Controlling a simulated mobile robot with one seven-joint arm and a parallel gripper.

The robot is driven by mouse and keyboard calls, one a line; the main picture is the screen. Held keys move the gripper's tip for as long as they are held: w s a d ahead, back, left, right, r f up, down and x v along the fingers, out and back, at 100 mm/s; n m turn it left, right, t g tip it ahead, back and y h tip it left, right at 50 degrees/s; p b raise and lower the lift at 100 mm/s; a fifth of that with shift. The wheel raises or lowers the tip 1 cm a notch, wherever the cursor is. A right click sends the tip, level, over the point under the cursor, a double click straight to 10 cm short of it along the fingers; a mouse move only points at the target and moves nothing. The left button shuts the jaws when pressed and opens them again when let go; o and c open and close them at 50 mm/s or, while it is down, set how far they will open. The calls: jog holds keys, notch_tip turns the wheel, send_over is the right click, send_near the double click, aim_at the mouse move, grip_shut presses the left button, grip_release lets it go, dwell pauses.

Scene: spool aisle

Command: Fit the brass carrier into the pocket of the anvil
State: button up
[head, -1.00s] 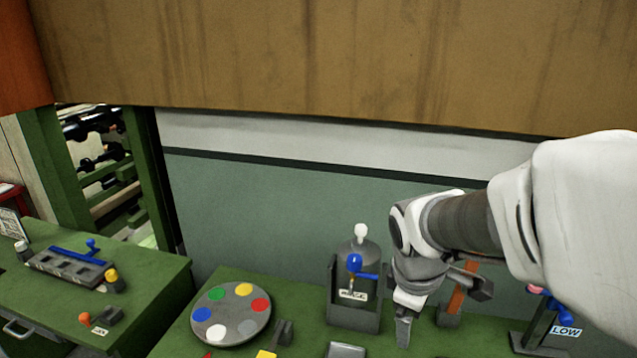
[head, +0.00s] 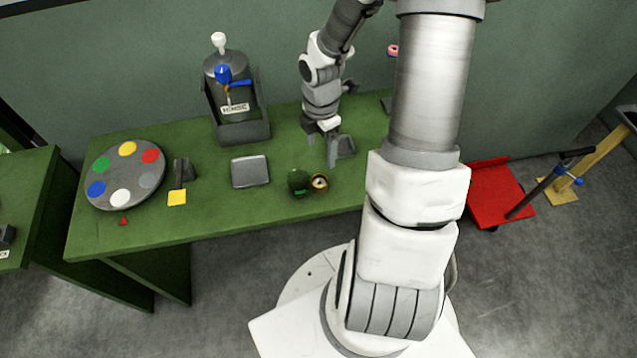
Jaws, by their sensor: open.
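A small round brass piece (head: 319,183), which looks like the brass carrier, is on the green bench near its front edge. It has a pale centre and sits against a dark green rounded piece (head: 299,181); I cannot tell if they are joined. My gripper (head: 331,152) points down just behind and above the brass piece, open and apart from it. A grey block with a recessed top (head: 345,147) is beside my gripper, partly hidden by it. I cannot tell for sure which thing is the anvil.
The green bench (head: 228,212) carries a disc with coloured spots (head: 125,175), a grey tray (head: 250,171), a dark block with a yellow tab (head: 177,197) and a grey machine with a blue lever (head: 238,120). A red cart (head: 495,190) is at the right. My arm hides the bench's right part.

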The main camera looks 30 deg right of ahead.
send_over(319, 183)
jog(key=f, duration=0.4)
jog(key=f+b, duration=0.1)
jog(key=f, duration=0.2)
jog(key=shift+w+d, duration=0.1)
jog(key=shift+d, duration=0.15)
jog(key=shift+a+f, duration=0.2)
jog(key=shift+f, duration=2.45)
grip_shut()
